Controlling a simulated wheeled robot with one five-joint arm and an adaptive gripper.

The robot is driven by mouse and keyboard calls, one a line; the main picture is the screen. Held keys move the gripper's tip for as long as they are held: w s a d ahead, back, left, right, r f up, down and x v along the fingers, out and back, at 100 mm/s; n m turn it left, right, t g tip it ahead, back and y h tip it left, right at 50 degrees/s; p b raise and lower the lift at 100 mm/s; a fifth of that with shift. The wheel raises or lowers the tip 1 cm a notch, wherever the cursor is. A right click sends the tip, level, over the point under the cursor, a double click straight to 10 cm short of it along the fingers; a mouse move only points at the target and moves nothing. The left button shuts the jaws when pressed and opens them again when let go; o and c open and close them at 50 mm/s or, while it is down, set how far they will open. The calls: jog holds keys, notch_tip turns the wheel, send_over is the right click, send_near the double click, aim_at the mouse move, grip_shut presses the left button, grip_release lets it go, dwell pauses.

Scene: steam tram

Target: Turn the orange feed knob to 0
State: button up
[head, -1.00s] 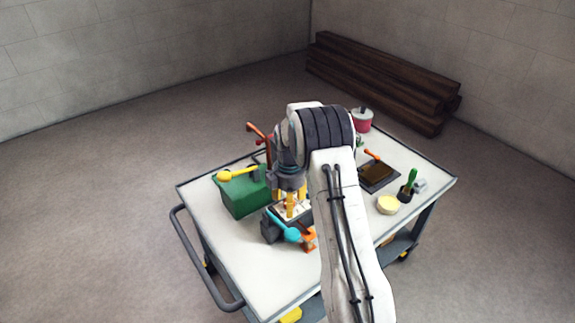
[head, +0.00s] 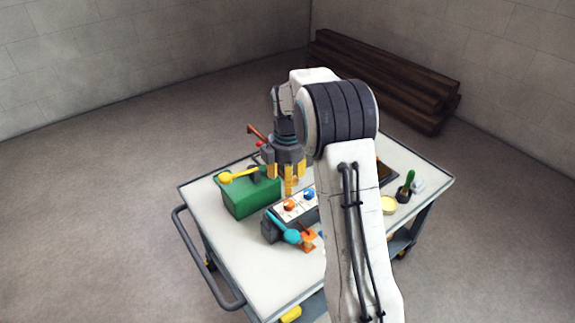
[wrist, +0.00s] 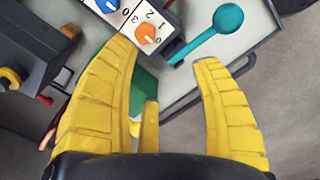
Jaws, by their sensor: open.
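The orange feed knob (head: 290,205) sits on a white panel (head: 298,211) on top of a dark box on the cart. In the wrist view the orange knob (wrist: 146,34) shows near the top, with printed numbers around it. Its pointer is too small to read surely. A blue knob (head: 309,194) sits beside it, also at the top edge of the wrist view (wrist: 108,5). My gripper (head: 284,183) has yellow fingers, spread open and empty, above and behind the panel. In the wrist view the gripper (wrist: 167,58) has its fingertips apart from the orange knob.
A teal-ended lever (head: 291,236) and an orange part (head: 308,242) are at the box's near side. A green box (head: 250,197) with a yellow-ended lever (head: 226,178) stands left. A green-handled brush (head: 408,183) and a cream round thing (head: 389,205) are right. The cart's front-left top is clear.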

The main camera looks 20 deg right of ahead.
jog(key=s+a+r+m+p, duration=0.2)
jog(key=s+a+r+m, duration=0.1)
jog(key=s+r, duration=0.3)
jog(key=s+a+r+m+t+p, duration=0.1)
jog(key=s+a+r+m+p, duration=0.2)
jog(key=s+r, duration=0.4)
jog(key=shift+r+m+t, duration=0.3)
jog(key=shift+r+m, duration=0.2)
jog(key=shift+r, duration=0.95)
